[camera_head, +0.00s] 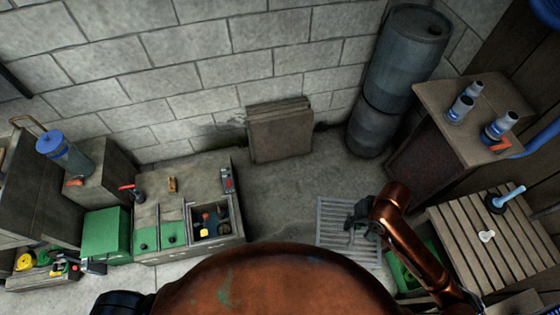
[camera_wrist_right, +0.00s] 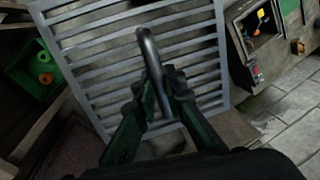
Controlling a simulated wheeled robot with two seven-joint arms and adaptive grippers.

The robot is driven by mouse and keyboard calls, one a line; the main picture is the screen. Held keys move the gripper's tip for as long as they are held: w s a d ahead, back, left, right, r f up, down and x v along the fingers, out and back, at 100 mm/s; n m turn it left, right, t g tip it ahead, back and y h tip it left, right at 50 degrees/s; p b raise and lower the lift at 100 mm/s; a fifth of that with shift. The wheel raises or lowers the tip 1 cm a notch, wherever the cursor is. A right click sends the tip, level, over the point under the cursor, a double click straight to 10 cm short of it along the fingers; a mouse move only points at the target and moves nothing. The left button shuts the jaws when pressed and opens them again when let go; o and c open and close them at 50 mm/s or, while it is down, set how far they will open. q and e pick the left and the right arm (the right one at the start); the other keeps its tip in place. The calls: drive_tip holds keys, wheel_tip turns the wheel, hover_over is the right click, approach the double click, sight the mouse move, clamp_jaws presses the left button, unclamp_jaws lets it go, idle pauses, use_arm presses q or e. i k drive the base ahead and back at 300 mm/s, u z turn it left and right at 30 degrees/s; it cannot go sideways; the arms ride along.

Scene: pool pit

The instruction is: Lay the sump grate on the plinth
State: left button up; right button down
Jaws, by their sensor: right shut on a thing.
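The sump grate (camera_head: 333,213) is a grey slatted metal panel right of centre in the head view, partly covered by my right arm. It fills much of the right wrist view (camera_wrist_right: 85,20), with a dark curved handle (camera_wrist_right: 150,50) standing up from it. My right gripper (camera_head: 357,222) is shut on that handle; its fingers also show in the wrist view (camera_wrist_right: 165,85). A squarish brown-grey block (camera_head: 280,135) by the back wall may be the plinth, but I cannot tell for sure. It is apart from the grate in the head view. My left gripper is not in view.
A pump bench (camera_head: 190,170) with green lids and an open bay stands left. Dark barrels (camera_head: 405,60) stand at the back right. A stand (camera_head: 440,95) with pipe fittings and a slatted table (camera_head: 470,245) are at right. Floor between bench and grate looks clear.

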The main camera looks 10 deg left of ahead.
sight(202, 172)
drive_tip(key=u, duration=0.35)
drive_tip(key=i, duration=0.85)
drive_tip(key=u, duration=2.4)
